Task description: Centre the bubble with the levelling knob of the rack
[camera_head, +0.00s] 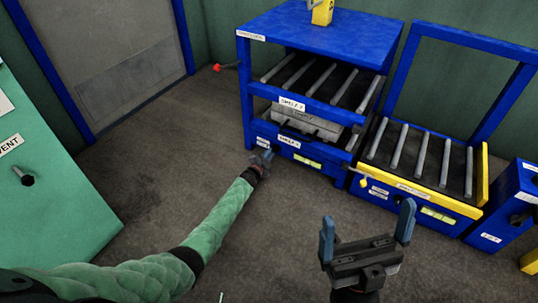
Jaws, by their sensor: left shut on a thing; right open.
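The blue rack (318,108) stands at the back centre, with roller shelves. A small yellow-green level window (307,161) is on its lower front; the bubble is too small to make out. My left gripper (264,156) is at the lower left of the rack front, left of that window. It is shut on a small part there, apparently the levelling knob, which the gripper hides. My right gripper (367,232) is open and empty above the floor, in front of the rack, its two blue fingers pointing up in the picture.
A grey slab (307,122) lies on the rack's lower shelf. A yellow-edged roller table (420,158) with its own yellow-green window (438,216) stands to the right. A blue box (507,215) is at far right, a green cabinet (45,185) at left. Floor between is clear.

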